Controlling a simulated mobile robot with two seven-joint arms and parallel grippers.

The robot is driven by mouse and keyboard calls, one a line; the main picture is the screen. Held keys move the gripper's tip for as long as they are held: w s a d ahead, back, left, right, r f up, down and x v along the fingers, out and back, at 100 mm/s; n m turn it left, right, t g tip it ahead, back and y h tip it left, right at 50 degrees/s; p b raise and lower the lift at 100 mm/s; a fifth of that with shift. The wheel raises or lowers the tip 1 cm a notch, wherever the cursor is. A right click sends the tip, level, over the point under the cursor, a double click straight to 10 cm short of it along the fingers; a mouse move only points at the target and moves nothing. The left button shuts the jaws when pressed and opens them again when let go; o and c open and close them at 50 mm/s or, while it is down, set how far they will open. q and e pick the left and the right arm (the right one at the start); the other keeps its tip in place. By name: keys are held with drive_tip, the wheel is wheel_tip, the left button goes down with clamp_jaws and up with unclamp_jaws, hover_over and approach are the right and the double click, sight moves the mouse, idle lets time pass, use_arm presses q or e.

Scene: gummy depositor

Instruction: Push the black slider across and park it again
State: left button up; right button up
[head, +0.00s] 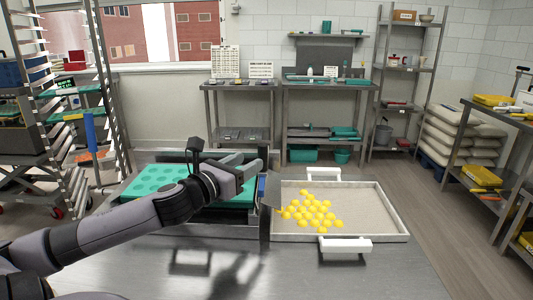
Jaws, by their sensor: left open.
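The depositor frame (172,157) stands on the steel table with a teal mould (150,183) in it, its cavities showing at the left. A dark upright plate (264,226) stands at the frame's right end and looks like the black slider; my arm and gripper hide part of that area. My left gripper (247,164) is open and reaches over the mould's right part, with its fingertips close to the dark plate's upper end. I cannot tell whether they touch it. My right gripper is out of view.
A shallow tray (391,212) with white handles holds many yellow gummies (313,212), right of the frame. The table front (370,275) is clear. Behind stand a steel bench (328,84) and shelves; a rack (108,85) stands at the left.

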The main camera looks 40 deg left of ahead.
sight(259, 155)
use_arm(q)
drive_tip(key=shift+w+a+p, duration=0.15)
drive_tip(key=shift+w+a, duration=0.05)
drive_tip(key=shift+w, duration=1.6)
drive_tip(key=shift+w+a+p, duration=0.15)
drive_tip(key=shift+w+a, duration=0.05)
drive_tip(key=shift+w, duration=1.6)
clamp_jaws()
